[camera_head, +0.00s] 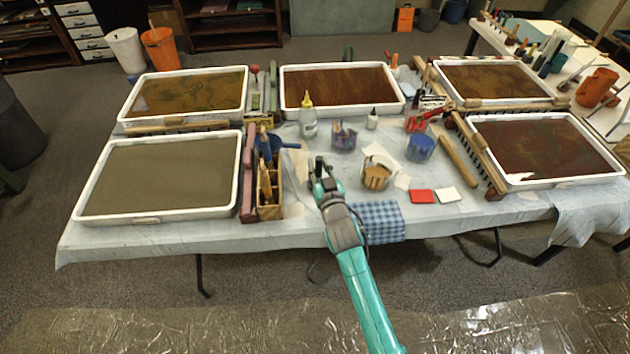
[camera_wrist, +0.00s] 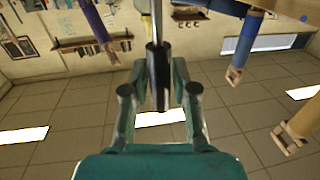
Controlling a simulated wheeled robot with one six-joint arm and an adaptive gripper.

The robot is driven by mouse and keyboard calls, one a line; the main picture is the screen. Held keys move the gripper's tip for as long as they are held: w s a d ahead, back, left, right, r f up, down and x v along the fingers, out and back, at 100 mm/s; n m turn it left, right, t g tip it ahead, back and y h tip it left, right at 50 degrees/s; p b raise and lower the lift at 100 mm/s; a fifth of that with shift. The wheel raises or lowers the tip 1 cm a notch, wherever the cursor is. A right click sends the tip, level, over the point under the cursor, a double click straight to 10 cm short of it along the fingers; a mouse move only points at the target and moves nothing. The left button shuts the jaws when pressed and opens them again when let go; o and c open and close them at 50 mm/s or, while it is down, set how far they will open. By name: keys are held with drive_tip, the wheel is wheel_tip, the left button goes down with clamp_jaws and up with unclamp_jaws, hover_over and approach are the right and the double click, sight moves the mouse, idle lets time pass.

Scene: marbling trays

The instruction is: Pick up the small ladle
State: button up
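My gripper (camera_head: 320,166) is over the front middle of the cloth-covered table, left of an amber cup (camera_head: 376,178). In the wrist view my gripper (camera_wrist: 159,78) has its fingers close on both sides of a dark handle (camera_wrist: 158,90). A thin pale metal rod (camera_wrist: 157,22) continues from this handle to the picture's top edge. This looks like the small ladle, but its bowl is out of the wrist view, and I cannot make it out in the head view. The pads appear to touch the handle.
A wooden caddy (camera_head: 269,195) is on the left. A purple cup (camera_head: 344,140), white bottle (camera_head: 308,124) and blue cup (camera_head: 420,148) stand behind. A checked cloth (camera_head: 378,221) lies in front.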

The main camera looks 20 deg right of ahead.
clamp_jaws()
drive_tip(key=shift+r, duration=0.1)
